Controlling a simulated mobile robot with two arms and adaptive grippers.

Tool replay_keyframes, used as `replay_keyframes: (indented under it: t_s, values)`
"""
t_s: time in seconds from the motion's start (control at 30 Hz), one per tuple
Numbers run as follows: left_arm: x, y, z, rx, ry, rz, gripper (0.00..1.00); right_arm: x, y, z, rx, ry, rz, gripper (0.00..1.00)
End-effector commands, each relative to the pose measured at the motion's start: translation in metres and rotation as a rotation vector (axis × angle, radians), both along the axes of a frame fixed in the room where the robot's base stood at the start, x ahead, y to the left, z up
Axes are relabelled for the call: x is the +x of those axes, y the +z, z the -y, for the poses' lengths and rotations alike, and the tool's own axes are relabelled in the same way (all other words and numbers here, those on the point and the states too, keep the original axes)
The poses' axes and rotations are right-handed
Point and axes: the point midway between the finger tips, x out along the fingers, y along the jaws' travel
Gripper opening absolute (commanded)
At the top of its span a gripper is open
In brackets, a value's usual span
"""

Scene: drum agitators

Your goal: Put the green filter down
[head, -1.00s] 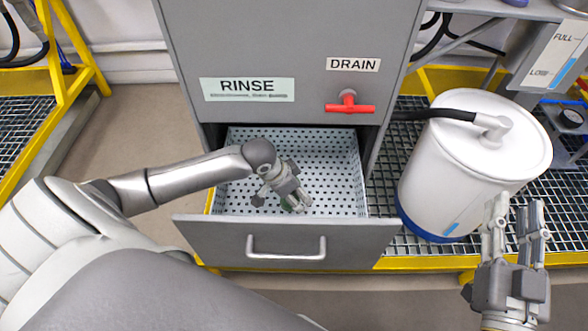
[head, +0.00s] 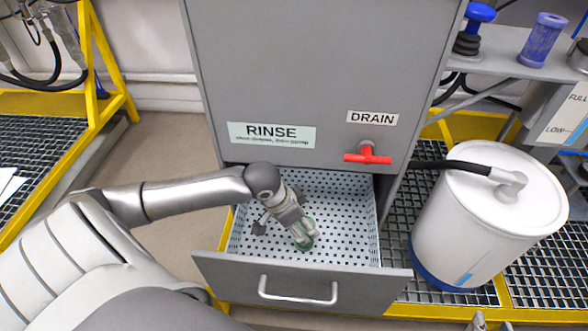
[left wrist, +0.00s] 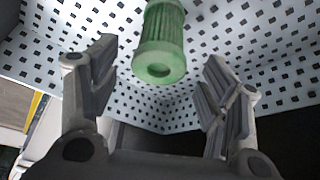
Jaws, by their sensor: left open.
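The green filter (head: 305,243) is a ribbed cylinder in the perforated drawer tray (head: 345,190) under the RINSE panel. In the left wrist view the filter (left wrist: 160,45) lies beyond my fingertips, its round end facing me, with tray floor around it. My left gripper (head: 297,226) reaches into the drawer. In the left wrist view my left gripper (left wrist: 160,85) is open, with a finger on each side and nothing between them. Only a small tip of my right gripper (head: 478,322) shows at the bottom edge.
The drawer front with its handle (head: 298,298) is pulled out towards me. A red drain valve (head: 367,154) sits above the drawer. A white drum (head: 485,225) with a black hose stands at right. A blue filter (head: 542,40) stands on the upper right shelf.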

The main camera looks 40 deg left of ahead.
Motion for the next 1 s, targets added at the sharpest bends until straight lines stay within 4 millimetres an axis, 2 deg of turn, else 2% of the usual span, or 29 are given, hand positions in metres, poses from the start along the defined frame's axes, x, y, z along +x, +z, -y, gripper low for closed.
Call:
replay_keyframes:
  t_s: [0.2, 0.4, 0.6, 0.87, 1.0]
  values:
    - [-0.008, 0.023, -0.004, 0.001, -0.001, -0.001, 0.70, -0.032, -0.026, 0.013, -0.046, -0.015, -0.207, 0.33]
    - [-0.013, 0.035, -0.006, 0.001, -0.001, -0.001, 0.70, -0.054, -0.041, 0.020, -0.074, -0.024, -0.330, 0.33]
    - [-0.014, 0.038, -0.006, -0.001, 0.001, -0.001, 0.70, -0.062, -0.046, 0.023, -0.082, -0.028, -0.372, 0.33]
    - [-0.014, 0.038, -0.006, -0.001, 0.000, 0.000, 0.70, -0.062, -0.046, 0.023, -0.082, -0.028, -0.373, 0.33]
    - [-0.014, 0.048, -0.006, -0.001, 0.000, 0.000, 0.70, -0.060, -0.053, 0.023, -0.085, -0.027, -0.391, 0.33]
